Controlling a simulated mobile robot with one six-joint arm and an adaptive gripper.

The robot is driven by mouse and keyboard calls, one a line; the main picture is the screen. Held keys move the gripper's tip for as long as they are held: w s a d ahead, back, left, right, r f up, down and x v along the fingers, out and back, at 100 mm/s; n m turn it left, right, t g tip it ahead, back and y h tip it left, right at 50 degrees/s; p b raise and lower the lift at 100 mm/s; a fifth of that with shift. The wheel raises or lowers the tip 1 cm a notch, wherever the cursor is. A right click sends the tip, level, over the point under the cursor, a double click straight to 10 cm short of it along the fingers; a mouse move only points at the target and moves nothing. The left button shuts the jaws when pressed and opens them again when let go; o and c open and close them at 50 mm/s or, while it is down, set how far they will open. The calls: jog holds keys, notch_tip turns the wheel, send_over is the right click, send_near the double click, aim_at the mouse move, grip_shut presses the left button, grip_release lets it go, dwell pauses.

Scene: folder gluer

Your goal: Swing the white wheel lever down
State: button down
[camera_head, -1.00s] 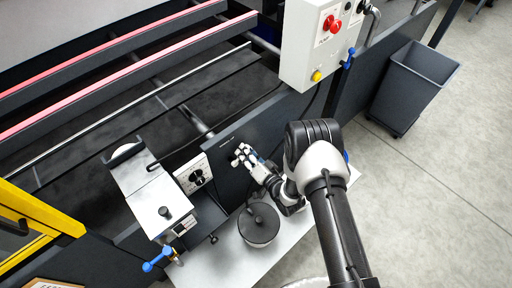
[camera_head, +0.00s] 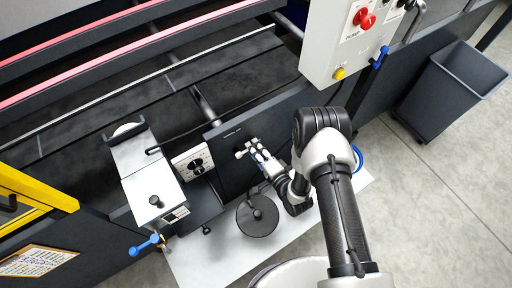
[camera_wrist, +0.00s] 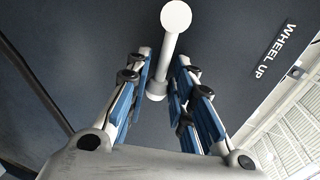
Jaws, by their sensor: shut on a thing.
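The white wheel lever (camera_wrist: 171,50) shows in the wrist view as a white shaft with a round white knob, standing out from a dark panel (camera_wrist: 225,55). My gripper (camera_wrist: 167,80) has its blue-padded fingers on either side of the shaft and is shut on it. The knob sticks out beyond the fingers. A "WHEEL UP" label (camera_wrist: 275,50) is on the panel to the right. In the head view my gripper (camera_head: 256,154) is at the dark machine side, with the small white end of the lever (camera_head: 240,154) at its tips.
A round dark-topped thing (camera_head: 257,216) stands close below my gripper on a light shelf (camera_head: 215,258). A dial plate (camera_head: 193,163) and a white box (camera_head: 152,194) are to the left. A control box with red buttons (camera_head: 340,45) hangs above right. A grey bin (camera_head: 450,92) stands on the floor.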

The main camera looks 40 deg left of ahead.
dwell(0.3)
jog(key=c, duration=1.5)
grip_release()
jog(key=shift+o, duration=0.2)
jog(key=v, duration=1.2)
jog(key=shift+r, duration=0.15)
